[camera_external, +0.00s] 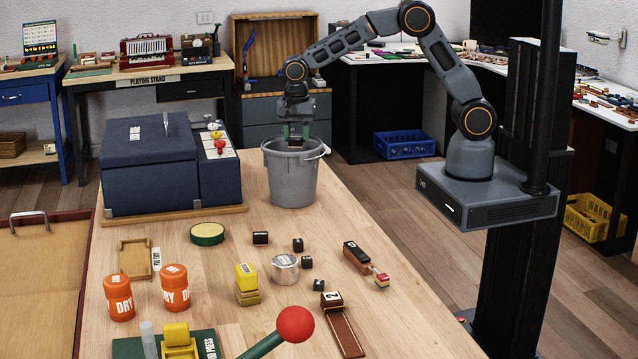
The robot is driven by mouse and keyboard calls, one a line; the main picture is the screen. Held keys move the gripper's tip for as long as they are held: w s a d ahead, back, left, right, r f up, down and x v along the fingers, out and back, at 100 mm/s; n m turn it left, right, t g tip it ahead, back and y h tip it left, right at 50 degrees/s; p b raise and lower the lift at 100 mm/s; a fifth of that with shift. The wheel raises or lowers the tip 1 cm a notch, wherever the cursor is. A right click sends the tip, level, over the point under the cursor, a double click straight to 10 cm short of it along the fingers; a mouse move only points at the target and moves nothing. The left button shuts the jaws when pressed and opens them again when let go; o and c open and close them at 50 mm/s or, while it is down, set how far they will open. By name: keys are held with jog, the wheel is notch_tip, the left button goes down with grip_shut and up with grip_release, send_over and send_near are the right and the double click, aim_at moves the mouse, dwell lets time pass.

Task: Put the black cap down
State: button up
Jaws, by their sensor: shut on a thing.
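My gripper (295,133) points down over the mouth of the grey bucket (292,185), which stands on the far part of the wooden table. Its greenish fingers are shut on a small dark block, which looks like the black cap (295,142). The cap is at about the height of the bucket's rim, and I cannot tell how far inside it is. The bucket's inside is mostly hidden.
A dark blue box-like machine (150,165) stands left of the bucket. Two orange jars (118,297), yellow blocks (246,280), a wooden tray (135,258) and a red-knobbed lever (295,324) occupy the near table. Bare tabletop (345,205) lies right of the bucket.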

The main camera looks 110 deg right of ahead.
jog(key=f, duration=0.2)
jog(key=w+f+p, duration=0.1)
jog(key=f, duration=0.1)
jog(key=w+f, duration=0.1)
jog(key=f, duration=0.1)
jog(key=shift+w+d+p, duration=0.2)
jog(key=shift+d+p, duration=0.1)
jog(key=shift+f, duration=0.15)
jog(key=shift+f+b, duration=0.5)
jog(key=o, duration=0.7)
